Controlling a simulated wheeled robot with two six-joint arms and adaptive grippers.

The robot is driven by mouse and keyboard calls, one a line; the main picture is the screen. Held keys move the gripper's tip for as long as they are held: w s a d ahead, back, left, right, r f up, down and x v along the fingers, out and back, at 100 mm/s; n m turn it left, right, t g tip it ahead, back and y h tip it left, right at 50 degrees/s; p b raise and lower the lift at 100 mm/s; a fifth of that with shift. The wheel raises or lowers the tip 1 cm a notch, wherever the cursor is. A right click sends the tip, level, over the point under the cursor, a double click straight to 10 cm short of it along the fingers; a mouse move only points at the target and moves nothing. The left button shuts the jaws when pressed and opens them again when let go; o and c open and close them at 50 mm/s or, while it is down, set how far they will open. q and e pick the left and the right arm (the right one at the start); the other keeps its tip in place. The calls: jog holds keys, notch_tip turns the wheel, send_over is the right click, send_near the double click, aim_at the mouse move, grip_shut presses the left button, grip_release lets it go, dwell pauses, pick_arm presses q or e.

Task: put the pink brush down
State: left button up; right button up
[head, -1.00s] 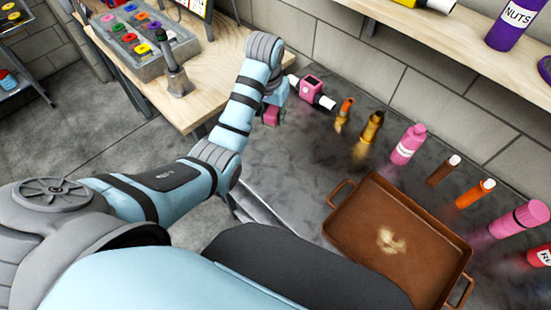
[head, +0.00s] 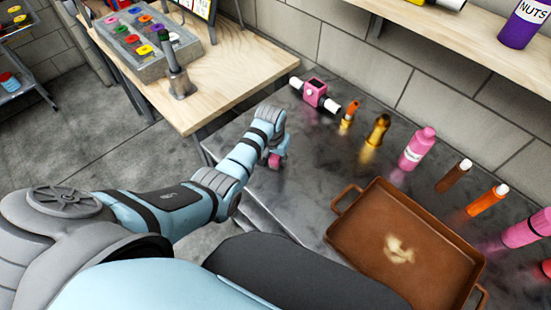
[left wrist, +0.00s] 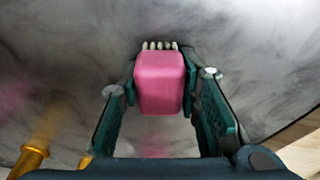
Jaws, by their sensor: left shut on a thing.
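The pink brush (left wrist: 160,82) is a pink block with a row of pale bristle tips at its far end in the left wrist view. My left gripper (left wrist: 158,88) is shut on it, one finger on each side. In the head view, the brush (head: 274,161) shows as a small pink patch at the end of my left arm, above the grey metal bench (head: 310,205). I cannot tell whether the brush touches the bench. My right gripper is not in view.
A brown tray (head: 345,237) with handles lies on the bench. A pink device (head: 315,92), brass fittings (head: 377,130) and several bottles, including a pink one (head: 417,149), line the wall side. A wooden table (head: 225,75) stands at the upper left. The bench around the brush is clear.

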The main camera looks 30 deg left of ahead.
aim_at(273, 160)
pick_arm(q)
jog(key=o, duration=1.1)
notch_tip(273, 160, up, 12)
jog(key=s+p, duration=0.2)
jog(key=p, duration=0.1)
jog(key=shift+p, duration=0.4)
